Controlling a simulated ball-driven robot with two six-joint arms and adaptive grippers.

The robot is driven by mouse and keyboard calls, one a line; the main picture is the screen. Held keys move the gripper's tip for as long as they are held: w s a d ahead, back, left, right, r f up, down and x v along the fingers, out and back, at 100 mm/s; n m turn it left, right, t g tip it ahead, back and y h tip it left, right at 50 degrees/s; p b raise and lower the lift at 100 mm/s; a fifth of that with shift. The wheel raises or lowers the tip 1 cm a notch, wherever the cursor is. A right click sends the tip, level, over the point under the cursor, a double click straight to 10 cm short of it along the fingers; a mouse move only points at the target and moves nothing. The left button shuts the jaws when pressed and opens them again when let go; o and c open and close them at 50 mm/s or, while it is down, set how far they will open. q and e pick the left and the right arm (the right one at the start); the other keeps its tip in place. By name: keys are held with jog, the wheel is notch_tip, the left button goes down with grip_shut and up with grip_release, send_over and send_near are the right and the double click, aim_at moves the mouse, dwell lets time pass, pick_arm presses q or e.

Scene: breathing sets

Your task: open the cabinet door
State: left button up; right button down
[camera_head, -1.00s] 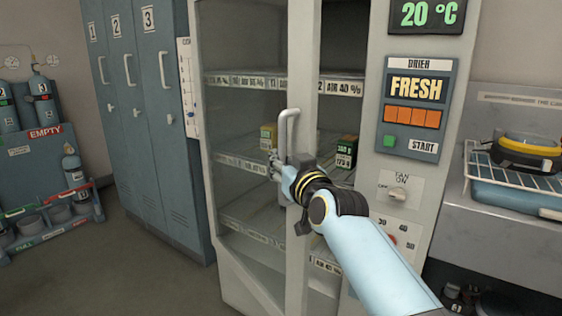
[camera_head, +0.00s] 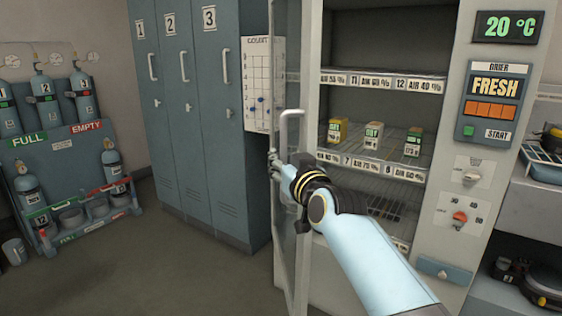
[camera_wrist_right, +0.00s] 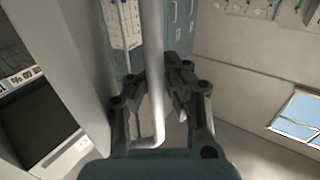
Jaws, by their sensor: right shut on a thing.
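The drying cabinet (camera_head: 462,150) stands at the right in the head view. Its glass door (camera_head: 305,65) is swung partly open, seen nearly edge-on, and the shelves behind are exposed. The door's white vertical handle (camera_head: 284,132) is on its outer side. My right gripper (camera_head: 277,160) is at the lower part of the handle, shut on it. In the right wrist view the handle (camera_wrist_right: 155,70) runs between the two fingers of the gripper (camera_wrist_right: 155,85). My left gripper is not in view.
Several small boxes (camera_head: 373,135) stand on the middle shelf. Blue lockers (camera_head: 185,120) and a wall chart (camera_head: 262,85) are left of the door. A cylinder rack (camera_head: 75,165) stands at far left. The floor (camera_head: 150,260) between is clear.

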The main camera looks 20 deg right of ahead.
jog(key=c, duration=1.9)
grip_release()
jog(key=shift+s+a+f, duration=0.1)
jog(key=shift+f, duration=0.35)
jog(key=o, duration=0.3)
jog(key=shift+s+a+r, duration=0.1)
jog(key=shift+a+r, duration=0.1)
jog(key=shift+a, duration=0.1)
jog(key=shift+o, duration=0.2)
jog(key=shift+d+r, duration=0.15)
jog(key=shift+d, duration=0.05)
jog(key=s, duration=1.2)
jog(key=shift+d, duration=0.45)
jog(key=shift+w, duration=0.1)
jog(key=shift+c, duration=0.4)
